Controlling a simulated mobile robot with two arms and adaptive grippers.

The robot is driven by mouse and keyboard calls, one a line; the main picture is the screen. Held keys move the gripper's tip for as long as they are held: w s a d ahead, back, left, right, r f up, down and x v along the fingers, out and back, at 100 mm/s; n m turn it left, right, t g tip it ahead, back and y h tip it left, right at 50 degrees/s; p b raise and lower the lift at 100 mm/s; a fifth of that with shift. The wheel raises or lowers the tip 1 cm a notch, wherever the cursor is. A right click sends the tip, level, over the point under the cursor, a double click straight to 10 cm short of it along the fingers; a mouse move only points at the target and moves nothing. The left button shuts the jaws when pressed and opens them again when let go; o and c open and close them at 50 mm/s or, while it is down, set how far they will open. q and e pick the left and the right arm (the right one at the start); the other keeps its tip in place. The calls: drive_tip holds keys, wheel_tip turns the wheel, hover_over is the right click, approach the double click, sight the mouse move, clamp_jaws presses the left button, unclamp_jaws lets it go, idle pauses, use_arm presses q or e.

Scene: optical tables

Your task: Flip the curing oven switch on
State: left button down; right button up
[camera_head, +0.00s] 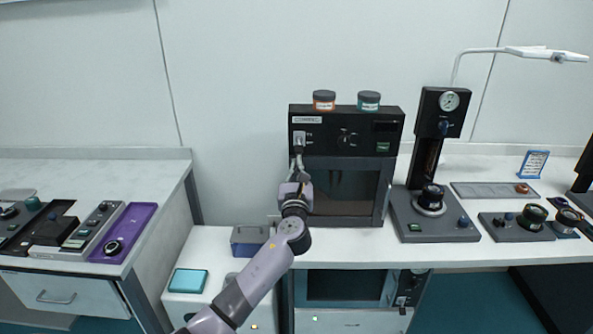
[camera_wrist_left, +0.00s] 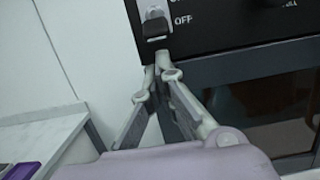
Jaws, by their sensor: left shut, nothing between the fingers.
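The curing oven (camera_head: 345,165) is a black box with a dark glass door, standing on the white bench. Its switch (camera_head: 299,137) is at the left of the top panel, and my left gripper (camera_head: 298,152) is just below it. In the left wrist view the switch (camera_wrist_left: 155,27) has a dark lever on a light plate, with "OFF" printed to its lower right. My left gripper (camera_wrist_left: 163,66) is shut and empty, its tips just under the switch. I cannot tell whether the tips touch the lever. My right gripper is not in view.
Two small jars, orange-banded (camera_head: 324,99) and teal-banded (camera_head: 369,100), stand on the oven. A black press (camera_head: 435,150) stands to its right. A left bench (camera_head: 150,240) holds control boxes and a purple tray (camera_head: 122,232). A teal box (camera_head: 188,280) sits on a low white cabinet.

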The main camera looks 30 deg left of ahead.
use_arm(q)
drive_tip(key=shift+s+d+r, duration=0.15)
drive_tip(key=shift+s+r, duration=0.1)
drive_tip(key=shift+r, duration=0.1)
drive_tip(key=shift+w, duration=0.1)
